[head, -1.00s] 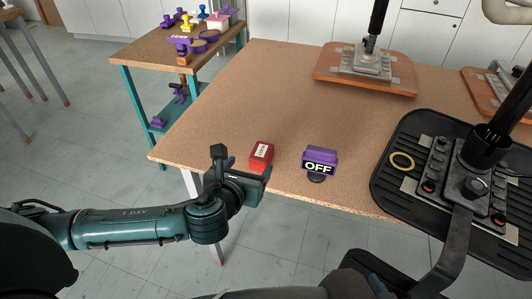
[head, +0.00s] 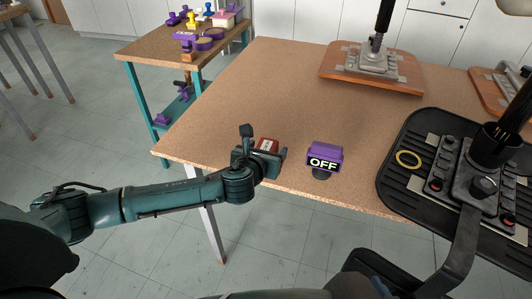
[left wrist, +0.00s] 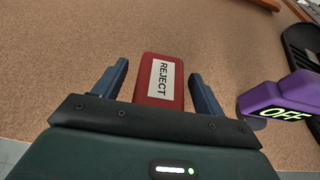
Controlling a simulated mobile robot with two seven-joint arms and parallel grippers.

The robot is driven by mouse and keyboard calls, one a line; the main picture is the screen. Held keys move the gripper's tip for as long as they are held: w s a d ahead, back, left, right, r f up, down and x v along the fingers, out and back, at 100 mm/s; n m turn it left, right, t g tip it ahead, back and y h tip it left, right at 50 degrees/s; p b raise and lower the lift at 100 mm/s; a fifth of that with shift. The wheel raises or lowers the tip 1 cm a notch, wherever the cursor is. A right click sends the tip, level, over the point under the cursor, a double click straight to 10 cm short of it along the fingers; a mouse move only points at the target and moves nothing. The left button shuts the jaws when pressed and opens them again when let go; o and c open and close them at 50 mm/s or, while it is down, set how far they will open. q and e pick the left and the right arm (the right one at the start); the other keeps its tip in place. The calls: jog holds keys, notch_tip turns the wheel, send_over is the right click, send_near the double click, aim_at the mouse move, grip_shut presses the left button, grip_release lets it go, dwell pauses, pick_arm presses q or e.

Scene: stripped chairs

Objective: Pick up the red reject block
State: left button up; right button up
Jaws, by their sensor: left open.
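The red reject block (head: 268,145) lies on the tabletop near its front edge, partly hidden behind my left gripper in the head view. In the left wrist view the red block (left wrist: 145,82) shows its white REJECT label facing up. My left gripper (head: 268,157) is open, and its two blue fingers (left wrist: 166,85) stand on either side of the block. A gap shows between each finger and the block. The near end of the block reaches down to the gripper's dark palm bar in that view. My right gripper does not show.
A purple block marked OFF (head: 325,157) stands just right of the red block, close to my right finger in the wrist view. A black ribbed mat (head: 402,187) with a switch panel lies farther right. The tabletop (head: 235,95) beyond the block is clear.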

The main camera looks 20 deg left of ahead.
pick_arm(q)
jog(key=shift+c, duration=0.5)
jog(key=c, duration=1)
jog(key=shift+r, duration=0.1)
